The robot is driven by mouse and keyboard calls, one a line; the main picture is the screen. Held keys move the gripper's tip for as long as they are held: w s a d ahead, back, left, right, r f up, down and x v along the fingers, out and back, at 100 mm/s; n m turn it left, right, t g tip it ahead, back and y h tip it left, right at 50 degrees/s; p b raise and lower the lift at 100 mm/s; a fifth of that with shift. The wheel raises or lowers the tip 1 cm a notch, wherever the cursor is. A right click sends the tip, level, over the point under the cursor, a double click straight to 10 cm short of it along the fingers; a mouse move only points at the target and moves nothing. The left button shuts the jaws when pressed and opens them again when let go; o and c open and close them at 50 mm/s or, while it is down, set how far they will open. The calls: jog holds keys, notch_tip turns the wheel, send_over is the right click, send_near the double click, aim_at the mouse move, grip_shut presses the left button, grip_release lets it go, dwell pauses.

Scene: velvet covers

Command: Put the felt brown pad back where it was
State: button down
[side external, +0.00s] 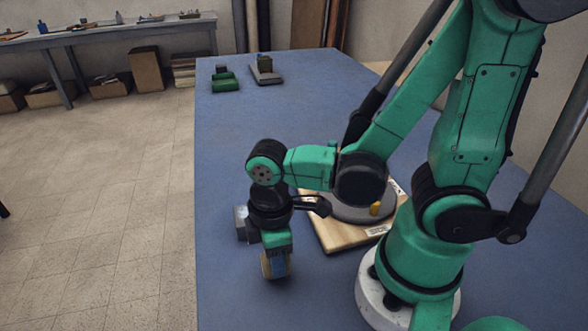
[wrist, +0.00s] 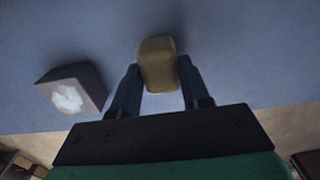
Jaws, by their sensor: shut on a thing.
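My gripper (side external: 275,262) points down over the near left part of the blue table. Its blue fingers (wrist: 160,82) are shut on the brown pad (wrist: 158,58), a small tan-brown block with rounded edges. The pad sits between the fingertips in the wrist view. In the side view part of the pad (side external: 267,267) shows beside a finger. I cannot tell whether it touches the table.
A grey block (side external: 241,222), with a white patched face in the wrist view (wrist: 72,92), stands beside my gripper near the table's left edge. A wooden board (side external: 340,237) bearing a round grey piece (side external: 362,212) lies right, partly hidden. Green (side external: 225,83) and grey (side external: 265,75) items stand far back.

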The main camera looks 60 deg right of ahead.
jog(key=shift+f, duration=0.3)
jog(key=shift+f, duration=0.15)
jog(key=shift+c, duration=2.1)
grip_release()
jog(key=shift+r, duration=6.05)
jog(key=w+d+m+t, duration=0.5)
jog(key=w+m+t, duration=0.2)
jog(key=m, duration=0.2)
jog(key=shift+d+f, duration=0.2)
jog(key=shift+d, duration=0.15)
